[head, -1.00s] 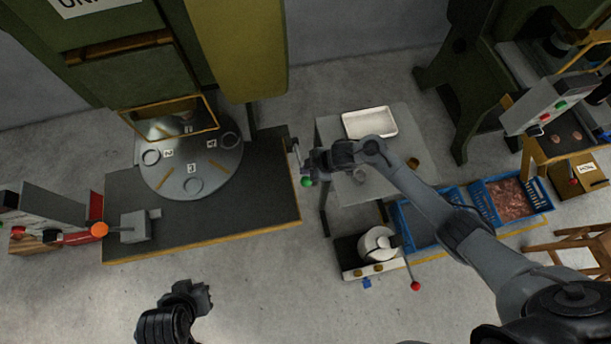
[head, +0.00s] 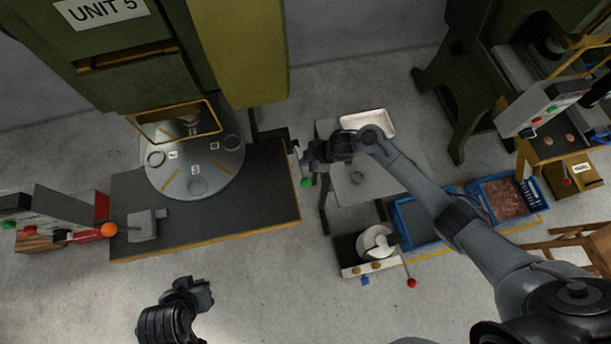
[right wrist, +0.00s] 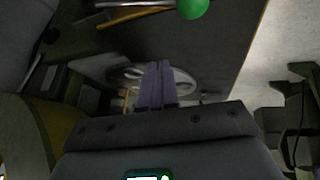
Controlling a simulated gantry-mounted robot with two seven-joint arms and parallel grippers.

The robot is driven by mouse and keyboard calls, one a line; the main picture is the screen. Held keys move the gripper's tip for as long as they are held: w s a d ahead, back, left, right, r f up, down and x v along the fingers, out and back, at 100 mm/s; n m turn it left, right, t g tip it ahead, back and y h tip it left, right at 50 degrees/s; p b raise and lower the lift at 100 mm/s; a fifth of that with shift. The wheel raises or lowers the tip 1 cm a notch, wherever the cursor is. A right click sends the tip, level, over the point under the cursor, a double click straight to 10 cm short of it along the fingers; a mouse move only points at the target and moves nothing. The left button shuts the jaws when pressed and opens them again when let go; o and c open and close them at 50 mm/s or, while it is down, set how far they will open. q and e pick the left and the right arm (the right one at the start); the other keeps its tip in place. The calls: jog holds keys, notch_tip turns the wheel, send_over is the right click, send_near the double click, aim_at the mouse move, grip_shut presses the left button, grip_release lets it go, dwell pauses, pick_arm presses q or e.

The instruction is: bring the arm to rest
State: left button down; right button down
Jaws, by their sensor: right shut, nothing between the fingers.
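My right arm reaches in from the lower right of the head view. Its gripper (head: 306,162) is near the right edge of the dark press table, beside a green ball knob (head: 305,182). In the right wrist view its two fingers (right wrist: 157,75) are together with nothing between them. The green knob (right wrist: 193,7) also shows there, ahead of and apart from the fingers. My left gripper (head: 205,290) hangs low over the floor in front of the table; its dark fingers are too unclear to tell open from shut.
The press table (head: 260,200) carries a round numbered plate (head: 215,178). A grey side table (head: 385,185) with a white tray (head: 378,121) lies under my right forearm. Blue crates (head: 412,222) and a red-knobbed lever (head: 411,283) stand nearby. The front floor is clear.

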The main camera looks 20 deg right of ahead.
jog(key=shift+f, duration=0.1)
dwell(0.3)
jog(key=s+a+f+g, duration=0.2)
jog(key=s+f, duration=0.4)
jog(key=s, duration=0.3)
jog(key=s+a+m+t, duration=0.1)
jog(key=s+a, duration=0.2)
jog(key=s, duration=0.2)
jog(key=s+a+m, duration=0.2)
jog(key=s+a, duration=0.1)
jog(key=s, duration=0.3)
jog(key=s+d+r+m+t+h, duration=0.1)
jog(key=s+d+r+m+h, duration=0.1)
jog(key=d+r+m, duration=0.6)
jog(key=s+d+r+m+h, duration=0.1)
jog(key=s+d+r+h, duration=0.15)
jog(key=d+r, duration=0.7)
jog(key=a+r+p, duration=0.2)
jog(key=r+p, duration=0.6)
jog(key=r, duration=0.2)
jog(key=a+r+p, duration=0.1)
jog(key=r+p, duration=0.8)
jog(key=r, duration=0.1)
jog(key=shift+s+a, duration=0.35)
jog(key=shift+a, duration=0.05)
jog(key=shift+f+h, duration=0.1)
jog(key=shift+h, duration=0.15)
